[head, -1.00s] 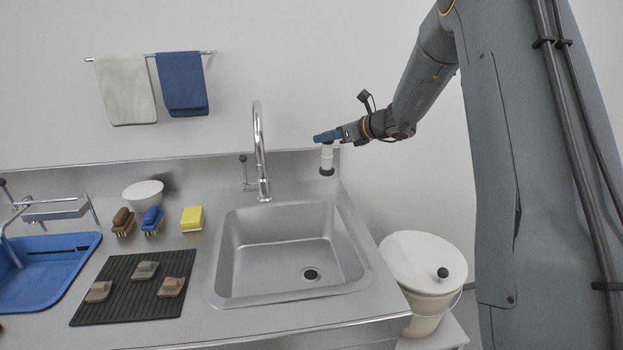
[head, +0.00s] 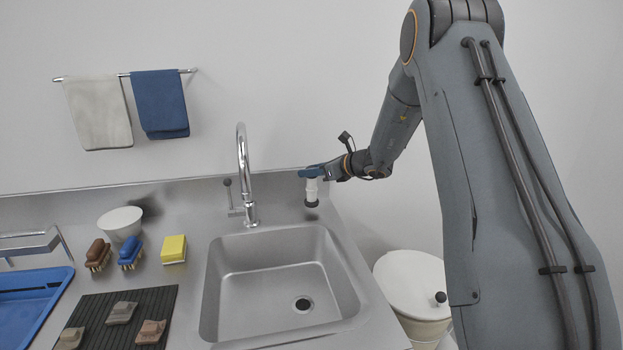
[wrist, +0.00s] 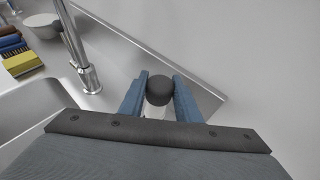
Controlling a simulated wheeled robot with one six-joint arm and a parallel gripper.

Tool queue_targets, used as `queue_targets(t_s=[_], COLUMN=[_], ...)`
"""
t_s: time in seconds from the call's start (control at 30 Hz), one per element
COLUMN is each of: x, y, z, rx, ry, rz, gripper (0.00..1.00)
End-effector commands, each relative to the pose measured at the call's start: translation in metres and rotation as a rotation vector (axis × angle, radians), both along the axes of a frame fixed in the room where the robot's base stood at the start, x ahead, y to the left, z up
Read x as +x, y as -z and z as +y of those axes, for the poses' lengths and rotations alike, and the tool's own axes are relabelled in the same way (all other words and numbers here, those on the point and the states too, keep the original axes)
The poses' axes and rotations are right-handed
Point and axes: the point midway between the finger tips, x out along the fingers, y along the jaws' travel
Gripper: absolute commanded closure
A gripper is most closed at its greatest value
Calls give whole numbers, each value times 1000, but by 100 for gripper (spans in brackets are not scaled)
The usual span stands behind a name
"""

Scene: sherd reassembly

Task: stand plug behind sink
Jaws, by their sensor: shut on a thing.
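The plug (head: 311,189) is a pale, upright cylinder with a dark lower end, behind the back right corner of the sink (head: 284,282). My gripper (head: 313,172) is shut on its upper part from the right. In the wrist view the plug's dark rounded top (wrist: 161,93) shows between the two blue fingers (wrist: 160,97), with a little of its pale body below. I cannot tell whether its lower end touches the steel ledge.
The tap (head: 243,175) stands left of the plug. A low steel backsplash (head: 180,192) and the wall are behind. Brushes, a yellow sponge (head: 174,249) and a bowl (head: 120,223) sit to the left. A lidded bucket (head: 408,280) stands right of the counter.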

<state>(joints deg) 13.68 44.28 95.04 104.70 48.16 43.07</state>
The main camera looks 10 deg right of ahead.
Motion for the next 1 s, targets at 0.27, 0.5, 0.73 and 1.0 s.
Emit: queue_targets(t_s=[0.27, 0.5, 0.73, 1.0], x=[0, 0, 0, 0], y=[26, 28, 29, 27], z=[-1, -1, -1, -1], rx=[1, 1, 0, 0], ry=[2, 1, 1, 1], rz=[-1, 0, 0, 0], gripper=[100, 100, 51, 51])
